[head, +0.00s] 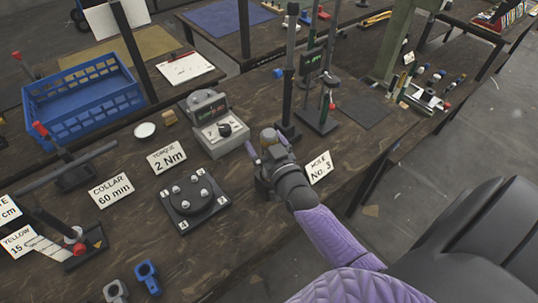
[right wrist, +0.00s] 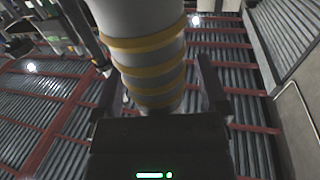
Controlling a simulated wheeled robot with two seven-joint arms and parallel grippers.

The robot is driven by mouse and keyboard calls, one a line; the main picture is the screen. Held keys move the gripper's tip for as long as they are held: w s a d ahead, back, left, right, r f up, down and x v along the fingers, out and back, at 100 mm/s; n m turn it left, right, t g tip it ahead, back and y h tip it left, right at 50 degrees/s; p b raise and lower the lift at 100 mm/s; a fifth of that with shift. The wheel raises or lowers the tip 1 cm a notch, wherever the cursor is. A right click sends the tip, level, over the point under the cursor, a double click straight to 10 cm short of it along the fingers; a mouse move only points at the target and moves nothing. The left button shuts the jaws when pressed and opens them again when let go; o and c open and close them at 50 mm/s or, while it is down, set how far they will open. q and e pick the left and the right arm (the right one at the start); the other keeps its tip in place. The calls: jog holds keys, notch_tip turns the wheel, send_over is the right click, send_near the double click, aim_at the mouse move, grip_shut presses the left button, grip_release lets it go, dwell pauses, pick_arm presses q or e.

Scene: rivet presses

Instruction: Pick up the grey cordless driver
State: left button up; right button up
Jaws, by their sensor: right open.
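The grey cordless driver (head: 268,136) is mostly hidden by my right gripper (head: 266,148) in the head view; only its grey top shows. In the right wrist view a thick grey cylinder with yellow bands, which looks like the driver (right wrist: 152,65), stands between the two dark fingers of the right gripper (right wrist: 157,85). The fingers are open on either side of it, with a small gap at the right finger. Whether the left finger touches it I cannot tell. My left gripper is not in view.
A "HOLE NO. 3" card (head: 319,166) is at right. A blue crate (head: 82,98) stands far left.

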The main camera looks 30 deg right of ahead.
jog(key=shift+c, duration=0.4)
grip_shut()
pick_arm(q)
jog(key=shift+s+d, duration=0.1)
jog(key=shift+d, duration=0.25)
pick_arm(e)
jog(key=shift+r, duration=0.1)
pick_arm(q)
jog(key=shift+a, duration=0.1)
